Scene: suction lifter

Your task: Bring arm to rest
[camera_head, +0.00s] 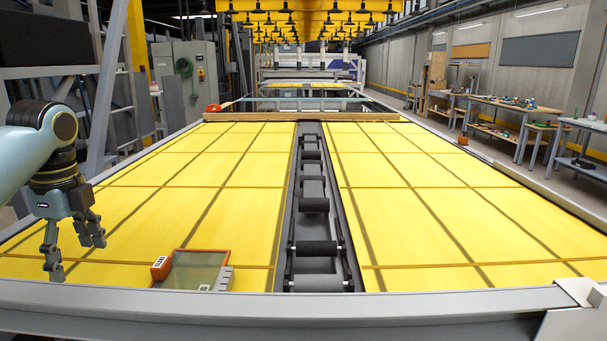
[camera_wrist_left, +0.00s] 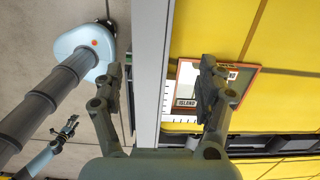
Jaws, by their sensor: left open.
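My left arm comes in from the left in the head view. My left gripper (camera_head: 76,252) points down, open and empty, above the front left part of the yellow bed. In the left wrist view the gripper (camera_wrist_left: 158,80) is also open, its fingers wide apart with the bed's metal edge between them. No object is between the fingers. My right gripper is not clearly seen in the head view.
A framed panel with an orange border (camera_head: 195,270) lies at the bed's front, right of my left gripper. A grey rail (camera_head: 300,299) runs along the front. A roller track (camera_head: 316,205) splits the yellow bed (camera_head: 420,215). Workbenches (camera_head: 515,112) stand at right.

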